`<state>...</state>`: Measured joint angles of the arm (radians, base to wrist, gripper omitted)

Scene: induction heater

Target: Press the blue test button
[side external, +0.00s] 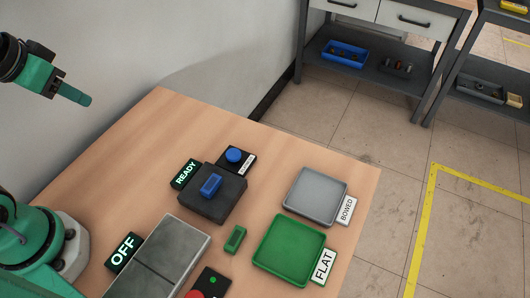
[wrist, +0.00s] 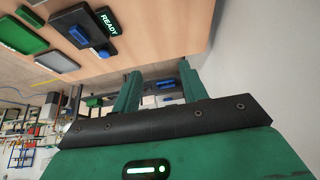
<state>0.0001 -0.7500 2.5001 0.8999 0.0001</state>
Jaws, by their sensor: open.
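The blue button (side external: 234,155) is a round cap on a dark base with a small white label, near the back of the wooden table. It also shows in the upper left of the wrist view (wrist: 104,53). My gripper (side external: 75,95) is in the air at the upper left, well away from the button and above the table's far left side. In the wrist view its two green fingers (wrist: 160,90) are apart with nothing between them. Nothing covers the button in the side view.
In front of the button is a dark block (side external: 225,207) with a blue piece (side external: 211,185) on top, beside a READY sign (side external: 185,174). A green piece (side external: 235,239), grey tray (side external: 316,189), green tray (side external: 289,250), grey plate (side external: 158,258) and red button (side external: 195,294) stand nearby. The back left tabletop is clear.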

